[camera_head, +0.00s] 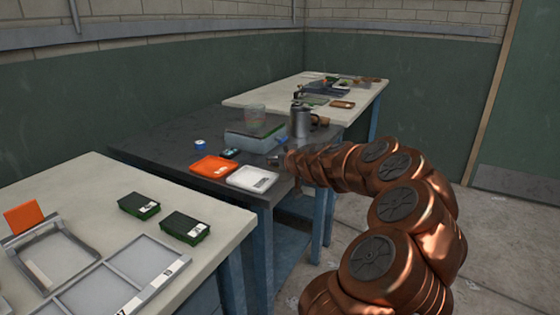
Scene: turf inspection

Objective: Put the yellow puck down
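I cannot make out a yellow puck anywhere in the head camera view. My copper-coloured arm reaches from the lower right to the dark table (160,139). My gripper (277,161) is at the arm's far end, over the right part of that table, just behind the white tray (252,179). It is small and partly hidden, so I cannot tell whether it is open or shut, or whether it holds anything. An orange tray (213,167) lies left of the white one.
A grey box-like device (254,137), a metal jug (300,122) and a small blue-and-white item (200,145) stand on the dark table. The near pale table (92,185) holds two dark green boxes and grey frames. Another pale table (262,97) stands behind.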

